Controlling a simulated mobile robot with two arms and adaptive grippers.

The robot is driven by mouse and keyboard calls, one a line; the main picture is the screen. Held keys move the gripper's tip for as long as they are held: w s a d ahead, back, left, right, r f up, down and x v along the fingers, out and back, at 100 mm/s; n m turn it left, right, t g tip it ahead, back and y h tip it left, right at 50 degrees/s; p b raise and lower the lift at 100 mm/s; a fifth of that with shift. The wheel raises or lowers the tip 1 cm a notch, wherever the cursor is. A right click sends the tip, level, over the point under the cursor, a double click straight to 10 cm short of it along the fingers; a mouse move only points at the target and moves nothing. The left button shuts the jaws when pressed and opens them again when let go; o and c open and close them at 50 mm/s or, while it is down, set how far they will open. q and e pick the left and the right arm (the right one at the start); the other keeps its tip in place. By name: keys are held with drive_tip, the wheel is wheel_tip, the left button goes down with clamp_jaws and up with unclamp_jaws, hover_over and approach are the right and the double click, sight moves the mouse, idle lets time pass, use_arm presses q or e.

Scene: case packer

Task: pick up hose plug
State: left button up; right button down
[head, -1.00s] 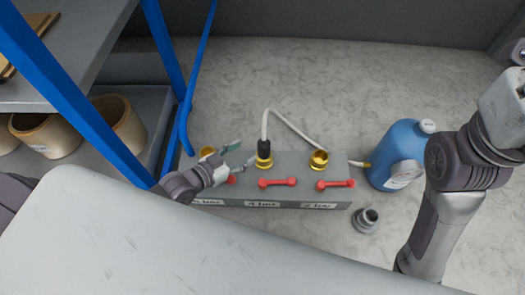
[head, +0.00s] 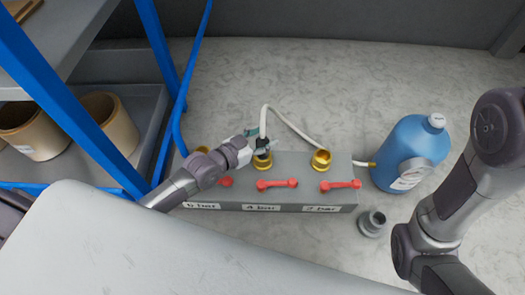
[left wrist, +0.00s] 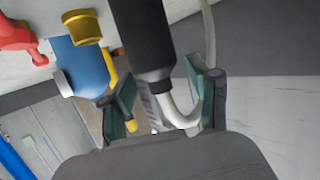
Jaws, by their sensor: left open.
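The black hose plug (left wrist: 140,40) sits at the middle brass socket (head: 262,162), above the "4 bar" label. A white hose (head: 285,122) leaves its top and bends over toward the blue canister. My left gripper (head: 257,141) is at the plug and partly hides it in the head view. In the left wrist view my left gripper (left wrist: 166,98) is open, with green-padded fingers on either side of the hose bend and plug end. I cannot tell whether a finger touches the plug. My right gripper is out of view.
The grey manifold (head: 310,166) carries brass sockets and red valve handles (head: 277,184). The blue canister (head: 408,148) stands right of it, and a grey fitting (head: 372,222) lies in front. A blue-framed shelf (head: 158,60) with pots is at left. The floor behind is clear.

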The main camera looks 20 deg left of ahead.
use_arm(q)
clamp_jaws()
idle(0.5)
